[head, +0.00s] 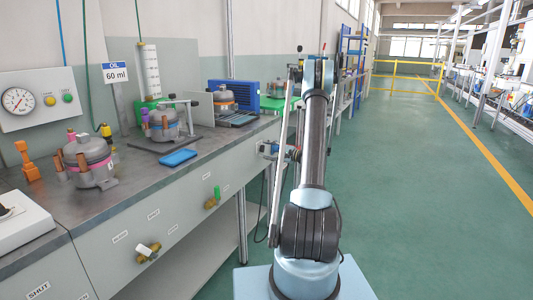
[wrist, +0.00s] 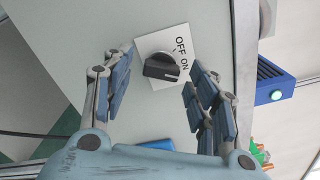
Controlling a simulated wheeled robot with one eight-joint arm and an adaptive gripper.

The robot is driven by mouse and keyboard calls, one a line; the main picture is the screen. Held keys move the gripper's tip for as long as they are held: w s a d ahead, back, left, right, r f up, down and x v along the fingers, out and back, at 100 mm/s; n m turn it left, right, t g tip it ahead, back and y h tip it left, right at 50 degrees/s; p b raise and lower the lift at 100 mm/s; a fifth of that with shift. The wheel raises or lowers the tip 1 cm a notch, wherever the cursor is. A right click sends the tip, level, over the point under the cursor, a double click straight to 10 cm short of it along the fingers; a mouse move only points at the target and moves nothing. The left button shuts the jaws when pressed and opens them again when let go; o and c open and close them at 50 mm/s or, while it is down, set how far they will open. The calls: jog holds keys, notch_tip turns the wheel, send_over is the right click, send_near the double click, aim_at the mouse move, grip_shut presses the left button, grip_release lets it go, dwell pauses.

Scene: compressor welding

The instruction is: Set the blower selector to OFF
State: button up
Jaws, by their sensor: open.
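The blower selector (wrist: 160,67) is a black rotary knob with a white mark, on a white plate (wrist: 148,46) lettered OFF and ON. In the wrist view its marked end points right, towards the ON label (wrist: 184,63); the OFF label (wrist: 181,45) lies just above. My gripper (wrist: 160,64) is open, with one blue-padded finger on each side of the knob, apart from it. In the head view my gripper (head: 268,148) is by the bench front, at the far end of the arm. I cannot make out the selector there.
The grey bench (head: 150,185) runs along the left, with valves (head: 148,250) on its front. Compressors (head: 88,160), a blue tray (head: 178,157) and a blue unit (head: 273,95) stand on top. In the wrist view a blue box (wrist: 270,82) is at right. The green aisle floor (head: 430,200) is clear.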

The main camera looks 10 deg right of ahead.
jog(key=shift+w+a, duration=0.15)
jog(key=c, duration=1.1)
jog(key=shift+o, duration=0.2)
jog(key=shift+n, duration=0.3)
jog(key=n, duration=1.1)
jog(key=shift+n, duration=0.3)
